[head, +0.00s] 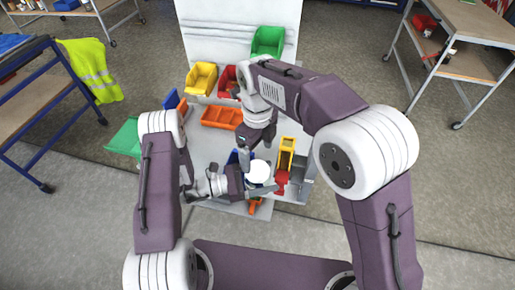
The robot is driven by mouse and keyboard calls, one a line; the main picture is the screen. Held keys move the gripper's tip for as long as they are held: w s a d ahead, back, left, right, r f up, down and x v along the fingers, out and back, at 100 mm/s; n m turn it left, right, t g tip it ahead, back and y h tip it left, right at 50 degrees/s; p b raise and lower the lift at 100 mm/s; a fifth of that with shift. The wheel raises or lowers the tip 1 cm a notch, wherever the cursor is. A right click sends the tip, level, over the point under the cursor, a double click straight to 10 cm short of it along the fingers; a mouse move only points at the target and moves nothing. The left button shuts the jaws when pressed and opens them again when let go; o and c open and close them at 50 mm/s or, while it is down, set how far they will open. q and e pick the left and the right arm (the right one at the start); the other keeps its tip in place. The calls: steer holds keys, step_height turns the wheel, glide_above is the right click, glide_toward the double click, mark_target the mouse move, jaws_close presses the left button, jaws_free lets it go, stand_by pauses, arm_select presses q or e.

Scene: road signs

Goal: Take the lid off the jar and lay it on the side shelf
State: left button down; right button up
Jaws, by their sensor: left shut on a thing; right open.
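A round white top (259,171), which looks like the lid on the jar, shows at the middle of the workbench. The jar's body under it is mostly hidden. My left gripper (256,189) comes in from the left, low beside the white top, and is shut on what appears to be the jar. My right gripper (244,155) points down from above, just behind and left of the white top. It is open, and no object shows clearly between its fingers. I cannot make out for certain which surface is the side shelf.
The grey workbench (207,148) carries yellow (201,78), red (228,80) and green (268,41) bins at the back. An orange tray (221,117) lies in front of them. A yellow bin (287,152) and a red item (282,182) stand close on the right.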

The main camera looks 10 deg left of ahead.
mark_target(257, 169)
step_height(257, 169, down, 7)
steer(key=shift+r, duration=0.1)
steer(key=c, duration=1.5)
steer(key=n, duration=1.2)
steer(key=shift+w, duration=0.1)
steer(key=n, duration=0.6)
steer(key=shift+n, duration=0.3)
steer(key=n, duration=0.6)
steer(key=shift+r+n, duration=0.1)
steer(key=shift+n, duration=0.2)
steer(key=n, duration=0.9)
steer(key=shift+n, duration=0.3)
steer(key=n, duration=1.9)
steer(key=shift+r, duration=0.1)
